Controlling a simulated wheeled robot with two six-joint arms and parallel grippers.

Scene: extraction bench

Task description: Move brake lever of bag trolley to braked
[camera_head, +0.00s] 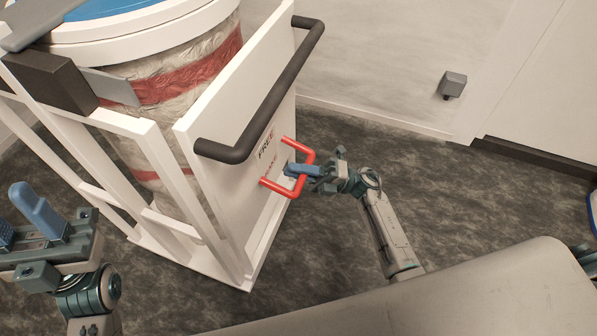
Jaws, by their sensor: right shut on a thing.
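The bag trolley (215,138) is a white frame with a white side panel, in the upper left and centre of the head view. The brake lever (284,188) is a red U-shaped handle standing out from the lower part of that panel. The word FREE shows on the panel beside the lever's upper arm; lettering lower down is too small to read surely. My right gripper (301,170) is shut on the brake lever, its blue fingers at the lever's outer bar and partly hiding it. My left gripper (22,225) is open and empty at the lower left, apart from the trolley.
A black push bar (283,88) runs along the panel's upper part, above the lever. A bag with a red band (175,80) hangs inside the frame under a blue-topped lid (105,8). A wall and a small grey fixture (453,84) stand behind. Dark floor (420,160) to the right is clear.

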